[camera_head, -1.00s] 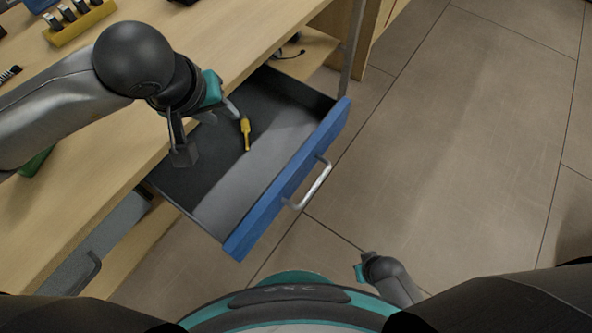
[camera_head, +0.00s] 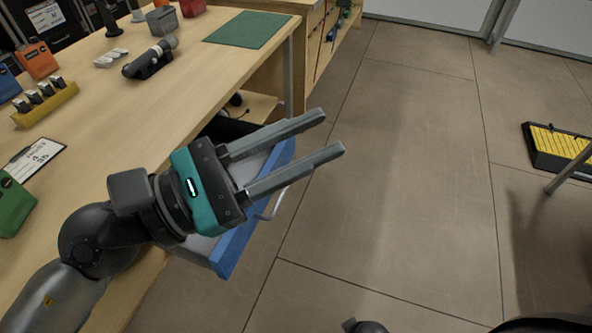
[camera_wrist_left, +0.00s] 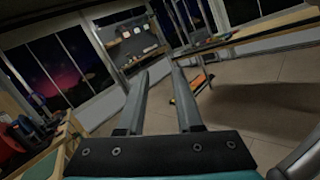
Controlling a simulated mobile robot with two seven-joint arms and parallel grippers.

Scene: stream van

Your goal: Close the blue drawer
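The drawer with the blue front (camera_head: 232,250) is pulled out from under the wooden workbench. Its pale handle (camera_head: 268,213) shows partly beside my gripper. My left gripper (camera_head: 332,132) is above the drawer, its two grey fingers spread apart, empty and pointing right past the blue front. The gripper and wrist hide much of the drawer's inside and front. The left wrist view shows the same open fingers (camera_wrist_left: 161,78) with nothing between them; the drawer is not seen there. My right gripper's fingers are not seen.
The workbench (camera_head: 150,110) holds a clipboard (camera_head: 33,158), a yellow holder (camera_head: 46,104), a green mat (camera_head: 246,29) and several small items. A yellow-and-black item (camera_head: 556,147) is on the floor at right. The floor (camera_head: 400,150) right of the drawer is clear.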

